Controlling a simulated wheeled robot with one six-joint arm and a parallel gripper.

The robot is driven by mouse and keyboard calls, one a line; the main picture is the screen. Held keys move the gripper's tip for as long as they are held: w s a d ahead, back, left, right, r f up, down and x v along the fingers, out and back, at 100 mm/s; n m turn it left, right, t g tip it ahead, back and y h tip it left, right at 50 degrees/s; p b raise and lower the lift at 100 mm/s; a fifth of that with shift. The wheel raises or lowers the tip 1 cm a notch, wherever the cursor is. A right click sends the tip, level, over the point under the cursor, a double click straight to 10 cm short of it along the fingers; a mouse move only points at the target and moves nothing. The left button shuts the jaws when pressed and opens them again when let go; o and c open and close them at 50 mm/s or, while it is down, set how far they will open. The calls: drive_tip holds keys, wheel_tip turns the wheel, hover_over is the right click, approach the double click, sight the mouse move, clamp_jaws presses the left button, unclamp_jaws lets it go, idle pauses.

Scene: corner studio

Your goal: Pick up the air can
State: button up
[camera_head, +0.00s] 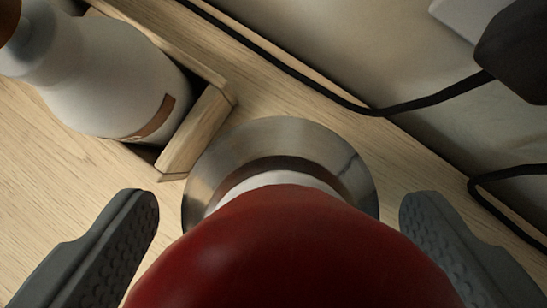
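A red, rounded, glossy thing (290,250) fills the bottom middle of the view, close to the camera. Below it show a white band (278,180) and a shiny metal ring or disc (280,140) on the wood surface. This looks like the air can seen from above with a red top, but I cannot read any label. My gripper (279,205) is open, with one dark grey finger on each side of the red thing. I cannot tell whether either finger touches it. Its lower side is hidden.
A white bottle (115,75) with a brown label lies or stands in a wooden tray (203,125) at upper left, close to the metal ring. A black cable (420,102) runs along the wall to a dark plug (515,50). Bare wood (60,175) shows at left.

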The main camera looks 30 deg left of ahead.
drive_tip(key=shift+w+f, duration=0.25)
drive_tip(key=shift+f, duration=0.2)
drive_tip(key=shift+c, duration=0.4)
drive_tip(key=c, duration=1.6)
